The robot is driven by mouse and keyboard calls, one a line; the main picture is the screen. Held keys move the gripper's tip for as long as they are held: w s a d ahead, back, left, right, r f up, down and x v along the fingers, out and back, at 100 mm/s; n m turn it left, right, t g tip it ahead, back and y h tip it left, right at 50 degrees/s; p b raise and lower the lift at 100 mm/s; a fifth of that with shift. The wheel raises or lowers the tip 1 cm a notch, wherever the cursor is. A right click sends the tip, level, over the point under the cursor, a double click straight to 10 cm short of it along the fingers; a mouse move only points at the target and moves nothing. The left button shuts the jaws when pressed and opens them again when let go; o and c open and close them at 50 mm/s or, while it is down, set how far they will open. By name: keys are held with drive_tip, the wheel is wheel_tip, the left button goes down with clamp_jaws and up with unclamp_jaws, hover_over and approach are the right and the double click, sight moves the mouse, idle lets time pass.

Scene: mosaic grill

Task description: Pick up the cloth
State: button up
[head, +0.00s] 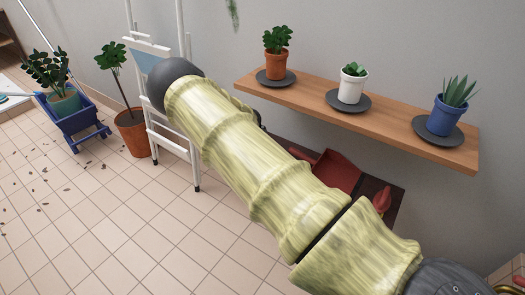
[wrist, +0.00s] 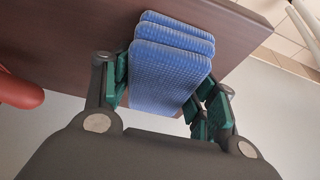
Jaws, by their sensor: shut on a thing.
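The cloth (wrist: 172,62) is blue, textured and folded in several layers, and shows in the middle of the wrist view. My gripper (wrist: 163,94) has green finger pads on both sides of the cloth and is shut on it. The cloth's far end overlaps a dark brown board (wrist: 85,40) in the picture; I cannot tell whether it touches it. In the head view, my arm hides the cloth and my gripper.
A wooden shelf (head: 300,105) on the wall bears three potted plants on dark saucers. Below it, a red object (head: 330,172) lies on a dark surface. A white ladder-like stand (head: 176,143), a terracotta pot (head: 133,133) and a blue cart (head: 80,122) stand left. Tiled floor is open in front.

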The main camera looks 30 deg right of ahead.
drive_tip(key=shift+s+f, duration=0.1)
drive_tip(key=shift+s, duration=0.05)
wheel_tip(320, 180, up, 4)
drive_tip(key=s+a+r, duration=0.1)
drive_tip(key=s+a, duration=0.8)
drive_tip(key=s, duration=0.4)
drive_tip(key=shift+r, duration=0.2)
